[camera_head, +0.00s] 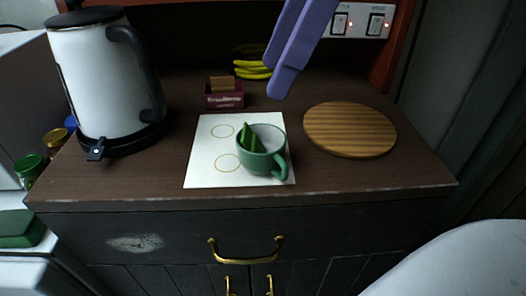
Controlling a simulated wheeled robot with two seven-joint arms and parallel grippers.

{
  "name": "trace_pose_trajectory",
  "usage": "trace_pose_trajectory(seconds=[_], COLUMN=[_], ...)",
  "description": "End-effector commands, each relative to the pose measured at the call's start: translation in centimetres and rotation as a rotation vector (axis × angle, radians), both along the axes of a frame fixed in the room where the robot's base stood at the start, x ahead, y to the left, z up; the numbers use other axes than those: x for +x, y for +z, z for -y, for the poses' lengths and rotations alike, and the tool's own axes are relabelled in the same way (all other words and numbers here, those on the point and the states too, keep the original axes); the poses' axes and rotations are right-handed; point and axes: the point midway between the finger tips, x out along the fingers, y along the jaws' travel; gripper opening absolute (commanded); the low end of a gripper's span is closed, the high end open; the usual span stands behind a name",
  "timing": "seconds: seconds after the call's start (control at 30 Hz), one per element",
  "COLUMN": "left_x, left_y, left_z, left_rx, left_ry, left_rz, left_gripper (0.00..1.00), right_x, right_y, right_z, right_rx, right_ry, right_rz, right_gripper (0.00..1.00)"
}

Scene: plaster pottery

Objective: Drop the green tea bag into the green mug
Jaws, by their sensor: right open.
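The green mug (266,164) stands upright on a white sheet (205,170) on the brown counter, its handle towards the front right. A green piece that looks like the tea bag (249,138) is inside the mug, at the left of its opening, with part of it showing above the inner wall. My right gripper (275,78), with purple fingers, is above and behind the mug, apart from it. It is open and nothing shows between its fingers. My left gripper is out of the picture.
A white kettle (98,80) on a black base stands at the left. A small maroon box (224,100) and yellow bananas (254,71) are behind the sheet. A round wooden board (350,129) lies at the right. Jars (31,168) stand beyond the counter's left edge.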

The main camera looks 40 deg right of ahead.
Motion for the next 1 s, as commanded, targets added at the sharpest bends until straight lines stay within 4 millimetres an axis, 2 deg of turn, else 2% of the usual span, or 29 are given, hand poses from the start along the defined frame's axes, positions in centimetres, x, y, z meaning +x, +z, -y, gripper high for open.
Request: trace_pose_trajectory(seconds=[0.13, 0.23, 0.5, 0.7, 1.0], left_x=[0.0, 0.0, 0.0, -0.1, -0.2], left_y=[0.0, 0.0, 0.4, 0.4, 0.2], left_z=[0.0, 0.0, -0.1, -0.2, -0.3], left_rx=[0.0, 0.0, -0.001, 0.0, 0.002], left_ry=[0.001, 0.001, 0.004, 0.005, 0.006], left_rz=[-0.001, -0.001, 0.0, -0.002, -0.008], left_gripper=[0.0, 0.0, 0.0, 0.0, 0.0], right_x=[0.0, -0.2, -1.3, -1.9, -2.1], right_y=[0.3, 1.3, 6.2, 8.8, 9.5], right_z=[0.1, 0.4, 2.1, 3.1, 3.4], right_rx=[0.001, 0.001, 0.002, 0.001, 0.0], right_ry=[-0.001, 0.0, -0.001, -0.001, 0.0], right_rz=[0.0, 0.002, 0.001, 0.0, -0.001], right_gripper=[0.6, 0.6, 0.6, 0.6, 0.6])
